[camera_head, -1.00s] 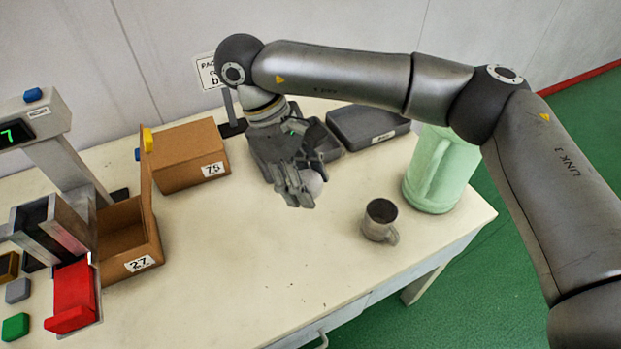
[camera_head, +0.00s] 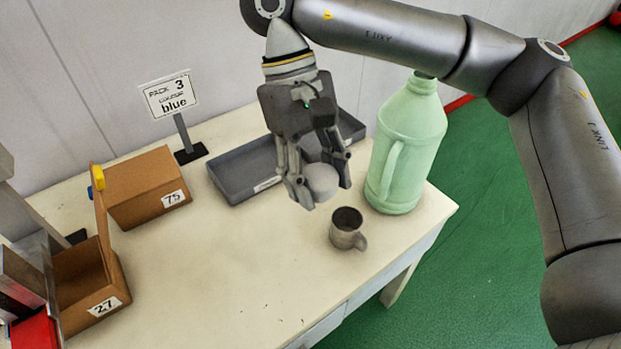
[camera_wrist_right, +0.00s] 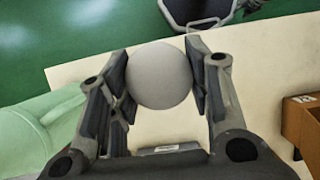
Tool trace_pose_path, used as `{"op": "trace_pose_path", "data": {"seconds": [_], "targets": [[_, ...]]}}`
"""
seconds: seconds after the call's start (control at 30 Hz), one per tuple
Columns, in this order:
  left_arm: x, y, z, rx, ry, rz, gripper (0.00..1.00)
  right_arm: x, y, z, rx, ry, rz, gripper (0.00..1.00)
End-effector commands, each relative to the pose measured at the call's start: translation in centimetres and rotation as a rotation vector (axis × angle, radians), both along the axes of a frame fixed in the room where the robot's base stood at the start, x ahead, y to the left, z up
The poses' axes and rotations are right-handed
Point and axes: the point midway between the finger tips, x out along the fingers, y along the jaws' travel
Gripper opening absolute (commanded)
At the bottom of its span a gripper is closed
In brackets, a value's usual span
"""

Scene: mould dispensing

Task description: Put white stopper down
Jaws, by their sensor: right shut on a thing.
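My right gripper (camera_head: 318,190) is shut on the white stopper (camera_head: 323,181), a round pale piece between its fingertips. It hangs above the table, in front of the grey trays and behind the metal mug. The wrist view shows the stopper (camera_wrist_right: 160,76) pinched from both sides by the fingers (camera_wrist_right: 157,85). The pale green jug (camera_head: 405,150) stands upright to the right of the gripper; its top is partly hidden by my arm. It also shows at the left of the wrist view (camera_wrist_right: 40,130). My left gripper is not in view.
The grey metal mug (camera_head: 346,229) stands near the table's right edge. A grey tray (camera_head: 228,180) lies behind the gripper, another (camera_head: 352,128) partly hidden. Cardboard boxes (camera_head: 146,185) (camera_head: 85,290) are at the left, a sign (camera_head: 170,95) behind. The table's front middle (camera_head: 225,260) is clear.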

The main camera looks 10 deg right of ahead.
Motion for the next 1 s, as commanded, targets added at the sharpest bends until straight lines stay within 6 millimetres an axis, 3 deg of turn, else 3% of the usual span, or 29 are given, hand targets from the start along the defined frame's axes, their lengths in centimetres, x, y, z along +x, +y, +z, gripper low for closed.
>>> {"op": "trace_pose_path", "data": {"seconds": [0.6, 1.0], "targets": [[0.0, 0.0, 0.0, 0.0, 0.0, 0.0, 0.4, 6.4, 8.2, 0.0, 0.001, 0.002, -0.32, 0.29], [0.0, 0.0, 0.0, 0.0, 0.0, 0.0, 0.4, 7.7, 9.7, 0.0, 0.0, 0.001, -0.385, 0.29]]}}
